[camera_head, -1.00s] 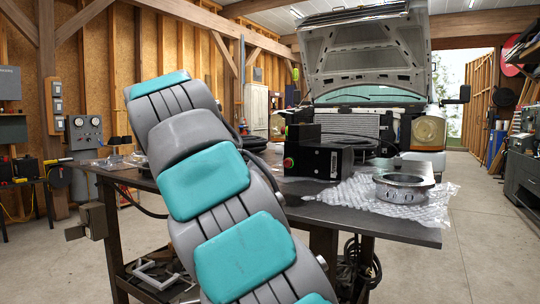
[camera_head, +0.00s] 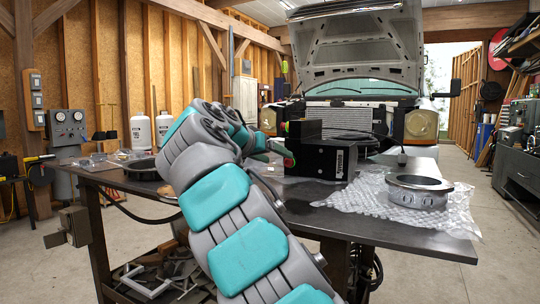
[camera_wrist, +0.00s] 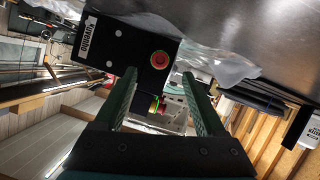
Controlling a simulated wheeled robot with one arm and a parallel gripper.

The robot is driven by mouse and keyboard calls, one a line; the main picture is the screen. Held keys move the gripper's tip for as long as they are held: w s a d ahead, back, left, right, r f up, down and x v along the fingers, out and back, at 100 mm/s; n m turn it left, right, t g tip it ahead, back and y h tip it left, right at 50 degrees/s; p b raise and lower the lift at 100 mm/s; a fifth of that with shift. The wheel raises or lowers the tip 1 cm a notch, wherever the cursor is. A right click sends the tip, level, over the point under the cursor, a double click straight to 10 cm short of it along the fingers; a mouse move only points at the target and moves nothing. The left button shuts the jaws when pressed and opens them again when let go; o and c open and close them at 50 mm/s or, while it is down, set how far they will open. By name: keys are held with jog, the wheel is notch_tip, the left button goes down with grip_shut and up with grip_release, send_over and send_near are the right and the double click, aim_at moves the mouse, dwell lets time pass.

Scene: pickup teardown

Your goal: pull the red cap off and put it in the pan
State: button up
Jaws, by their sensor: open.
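A black box (camera_head: 326,158) stands on the workbench. In the wrist view, a round red cap (camera_wrist: 160,60) sits on the box's dark face (camera_wrist: 130,45). It also shows in the head view as a small red spot (camera_head: 289,162) at the box's left side. A second red and green piece (camera_wrist: 156,105) shows between my fingers at the box's edge. My gripper (camera_wrist: 158,76) is open and empty, its green fingers facing the box, with the cap in line with the gap. A shallow round dark pan (camera_head: 145,168) lies on the bench at left, partly behind my arm.
A silver metal ring (camera_head: 418,190) rests on bubble wrap (camera_head: 370,200) at the bench's right. Small clear parts (camera_head: 97,160) lie at the left end. Two white cylinders (camera_head: 140,130) stand behind. A truck with its hood up (camera_head: 355,50) stands beyond the bench.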

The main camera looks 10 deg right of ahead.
aim_at(288, 163)
jog(key=x, duration=0.6)
jog(key=shift+d+f, duration=0.1)
jog(key=shift+f, duration=0.05)
jog(key=shift+c, duration=0.2)
grip_shut()
dwell(0.6)
jog(key=shift+s+a+b, duration=0.5)
jog(key=shift+s+a, duration=0.3)
jog(key=shift+s, duration=0.25)
dwell(1.7)
jog(key=shift+s+a+b, duration=0.65)
jog(key=shift+s+a, duration=0.15)
jog(key=shift+s, duration=0.3)
notch_tip(288, 163, up, 6)
jog(key=p, duration=0.5)
